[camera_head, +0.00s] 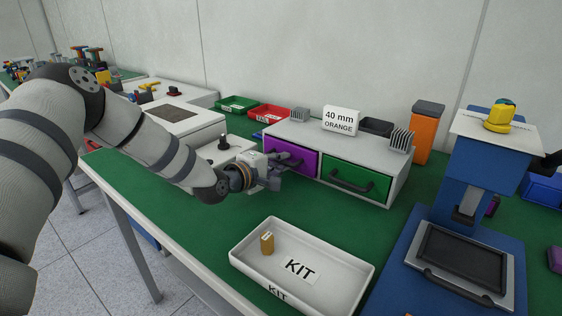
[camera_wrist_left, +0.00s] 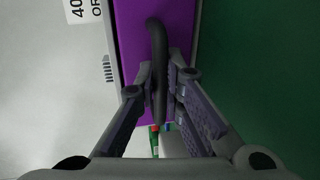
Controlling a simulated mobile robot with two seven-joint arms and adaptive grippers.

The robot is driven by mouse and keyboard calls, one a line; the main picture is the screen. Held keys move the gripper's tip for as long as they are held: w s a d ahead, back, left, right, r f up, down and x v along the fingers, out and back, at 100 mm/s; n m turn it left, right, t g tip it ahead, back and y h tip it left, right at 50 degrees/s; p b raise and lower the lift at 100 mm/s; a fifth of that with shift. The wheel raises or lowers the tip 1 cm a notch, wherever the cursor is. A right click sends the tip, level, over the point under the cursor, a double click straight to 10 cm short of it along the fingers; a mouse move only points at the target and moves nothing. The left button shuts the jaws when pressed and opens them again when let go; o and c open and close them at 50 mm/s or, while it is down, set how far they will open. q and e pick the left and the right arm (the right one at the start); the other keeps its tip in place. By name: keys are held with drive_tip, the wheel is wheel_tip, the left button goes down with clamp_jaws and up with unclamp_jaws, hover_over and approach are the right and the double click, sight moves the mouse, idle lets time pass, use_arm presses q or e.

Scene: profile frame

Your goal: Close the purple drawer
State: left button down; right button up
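The purple drawer (camera_head: 296,157) is in the left half of the grey cabinet (camera_head: 335,150) in the head view. Its front looks about level with the green drawer beside it; I see no clear gap. In the left wrist view, the purple front (camera_wrist_left: 130,45) fills the upper middle and carries a dark curved handle (camera_wrist_left: 157,50). My left gripper (camera_head: 281,170) is at this front, and its fingers (camera_wrist_left: 159,88) close in on both sides of the handle. The gripper partly hides the drawer's front in the head view. My right gripper is not in view.
The green drawer (camera_head: 354,182) is to the right. A white KIT tray (camera_head: 345,272) with a small tan block (camera_head: 267,242) lies in front. Green mat is clear between cabinet and tray.

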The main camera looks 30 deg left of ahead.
use_arm(q)
drive_tip(key=shift+w+f, duration=0.15)
drive_tip(key=shift+w, duration=0.3)
drive_tip(key=c, duration=1.7)
unclamp_jaws()
drive_tip(key=v, duration=1)
drive_tip(key=shift+s+a+r, duration=0.1)
drive_tip(key=shift+s+r, duration=0.2)
drive_tip(key=shift+r, duration=0.05)
drive_tip(key=shift+s, duration=0.65)
